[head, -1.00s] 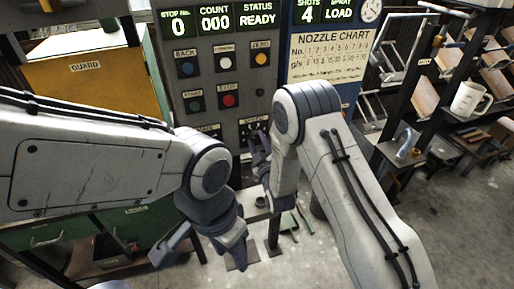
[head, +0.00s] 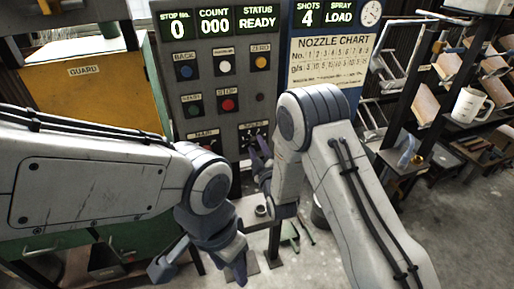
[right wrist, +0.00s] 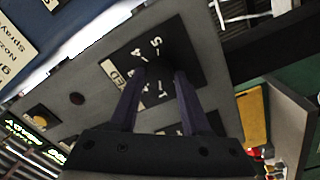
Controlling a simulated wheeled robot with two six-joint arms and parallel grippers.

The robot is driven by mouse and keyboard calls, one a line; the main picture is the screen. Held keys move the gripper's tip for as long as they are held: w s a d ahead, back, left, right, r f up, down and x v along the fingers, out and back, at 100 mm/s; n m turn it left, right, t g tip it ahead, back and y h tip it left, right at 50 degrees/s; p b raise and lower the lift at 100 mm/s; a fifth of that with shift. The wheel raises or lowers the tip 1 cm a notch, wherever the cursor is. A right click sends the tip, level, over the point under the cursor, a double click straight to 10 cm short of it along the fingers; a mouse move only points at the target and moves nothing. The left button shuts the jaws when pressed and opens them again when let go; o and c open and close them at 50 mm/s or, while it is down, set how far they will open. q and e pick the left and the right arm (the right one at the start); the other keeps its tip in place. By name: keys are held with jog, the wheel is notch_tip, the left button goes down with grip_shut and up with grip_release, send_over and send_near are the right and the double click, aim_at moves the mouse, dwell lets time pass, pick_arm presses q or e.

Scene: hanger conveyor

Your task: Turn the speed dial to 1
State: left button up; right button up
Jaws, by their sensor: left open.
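The speed dial (head: 252,131) is on the lower right of the grey control panel, partly hidden by my right gripper in the head view. In the right wrist view the dark plate of the speed dial (right wrist: 187,62) shows upside down, with white numerals around a dark knob (right wrist: 157,70). My right gripper (head: 259,151) is at the dial; in the right wrist view its two fingers (right wrist: 160,80) reach to either side of the knob. Whether they press on it is unclear, and the dial's pointer is hidden. My left gripper (head: 203,262) is open and empty, low in front of the panel.
The grey panel (head: 177,125) has coloured buttons and another dial left of the speed dial. Its displays read stop 0, count 000, status READY. A nozzle chart (head: 330,62) hangs to the right. A yellow guard (head: 85,95) is at left. Shelves with a white mug (head: 468,104) stand right.

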jog(key=shift+o, duration=1.1)
jog(key=b+v, duration=0.3)
jog(key=v, duration=0.7)
jog(key=shift+s+b, duration=0.25)
jog(key=shift+b, duration=0.1)
